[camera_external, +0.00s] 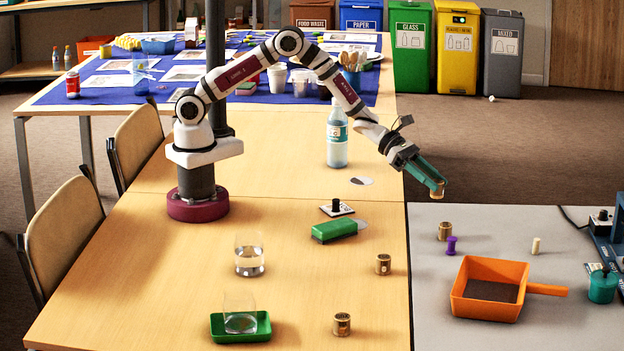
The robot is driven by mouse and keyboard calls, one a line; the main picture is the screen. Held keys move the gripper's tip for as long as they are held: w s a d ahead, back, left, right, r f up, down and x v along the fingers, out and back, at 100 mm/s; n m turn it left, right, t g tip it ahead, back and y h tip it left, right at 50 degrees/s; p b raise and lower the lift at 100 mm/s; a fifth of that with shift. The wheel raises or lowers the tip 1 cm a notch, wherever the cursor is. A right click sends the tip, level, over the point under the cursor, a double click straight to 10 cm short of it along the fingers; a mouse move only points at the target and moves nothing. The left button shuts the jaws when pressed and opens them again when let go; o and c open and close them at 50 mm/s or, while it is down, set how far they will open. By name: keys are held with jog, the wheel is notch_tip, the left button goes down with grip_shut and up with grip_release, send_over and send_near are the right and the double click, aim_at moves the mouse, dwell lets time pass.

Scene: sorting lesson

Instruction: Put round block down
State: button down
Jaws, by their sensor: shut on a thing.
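My gripper (436,185) has green fingers and points down and to the right, above the far left corner of the grey table. It is shut on a small tan block, which I take as the round block (438,193); only a little of it shows at the fingertips, so its shape is unclear. The block appears held in the air, apart from the tabletop. Similar small brown cylinders stand on the grey table (445,231) and on the wooden table, one (383,264) near its right edge and one (342,324) near the front.
On the grey table (450,325) are a purple piece (451,245), a cream peg (535,246), an orange dustpan (480,310) and a teal pot (602,287). The wooden table holds a bottle (337,145), a green eraser (334,231), glasses and a green tray (262,333).

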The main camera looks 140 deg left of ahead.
jog(key=shift+y, duration=0.3)
jog(key=s+a+f, duration=0.1)
jog(key=a+f, duration=0.1)
jog(key=a, duration=0.2)
jog(key=s+a+f, duration=0.1)
jog(key=a+f, duration=0.1)
jog(key=a, duration=0.2)
jog(key=s+a+f, duration=0.1)
jog(key=a+f, duration=0.1)
jog(key=a, duration=0.2)
jog(key=shift+a+f, duration=0.1)
jog(key=shift+f, duration=0.1)
jog(key=shift+s+a+f, duration=0.1)
jog(key=shift+a+f, duration=0.1)
jog(key=shift+f, duration=0.95)
jog(key=shift+a+f, duration=0.15)
jog(key=shift+f, duration=0.95)
jog(key=shift+c, duration=2.4)
grip_release()
jog(key=shift+f, duration=0.1)
